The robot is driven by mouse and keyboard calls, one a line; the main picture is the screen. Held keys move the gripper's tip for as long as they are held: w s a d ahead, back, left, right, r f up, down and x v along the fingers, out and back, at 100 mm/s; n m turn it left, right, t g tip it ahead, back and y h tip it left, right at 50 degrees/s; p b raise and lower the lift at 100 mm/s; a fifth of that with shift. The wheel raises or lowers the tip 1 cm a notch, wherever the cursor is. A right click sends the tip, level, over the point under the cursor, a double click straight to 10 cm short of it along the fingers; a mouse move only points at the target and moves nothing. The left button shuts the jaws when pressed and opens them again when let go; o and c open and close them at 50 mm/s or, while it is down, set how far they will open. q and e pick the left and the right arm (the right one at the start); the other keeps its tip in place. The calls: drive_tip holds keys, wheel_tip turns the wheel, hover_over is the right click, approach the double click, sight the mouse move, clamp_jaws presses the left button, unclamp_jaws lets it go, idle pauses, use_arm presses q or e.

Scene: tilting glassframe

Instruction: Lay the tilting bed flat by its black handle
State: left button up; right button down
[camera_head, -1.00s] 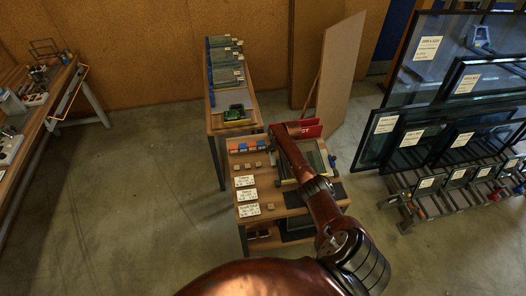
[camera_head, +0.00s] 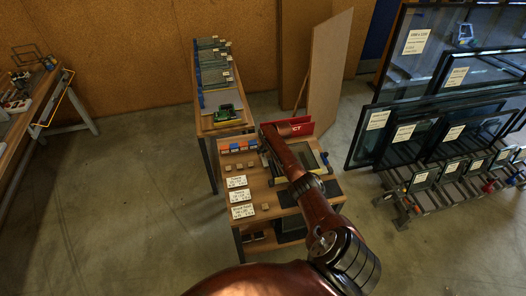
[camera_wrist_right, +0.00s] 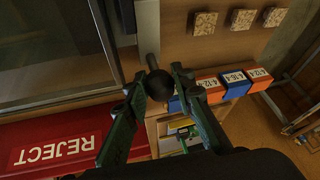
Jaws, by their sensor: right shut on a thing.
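The tilting bed (camera_head: 309,155) is a dark frame with a glass pane on the wooden workbench. My right arm covers its left part in the head view. In the right wrist view its pale metal edge and glass (camera_wrist_right: 45,60) fill the upper left. The black ball handle (camera_wrist_right: 158,86) sits on a short metal rod beside that edge. My right gripper (camera_wrist_right: 157,80) is shut on the handle, one finger on each side. My arm hides the handle in the head view. I cannot tell the bed's exact tilt. My left gripper is not in view.
A red REJECT bin (camera_wrist_right: 50,145) stands close to the gripper. Orange and blue boxes (camera_wrist_right: 235,83) and cork-like blocks (camera_wrist_right: 205,23) line the bench. Label cards (camera_head: 239,196) lie at its left. A glass rack (camera_head: 440,150) stands at the right. The floor left of the bench is clear.

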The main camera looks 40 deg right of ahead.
drive_tip(key=c, duration=2)
unclamp_jaws()
drive_tip(key=shift+o, duration=0.5)
drive_tip(key=shift+f, duration=0.15)
drive_tip(key=v, duration=1.2)
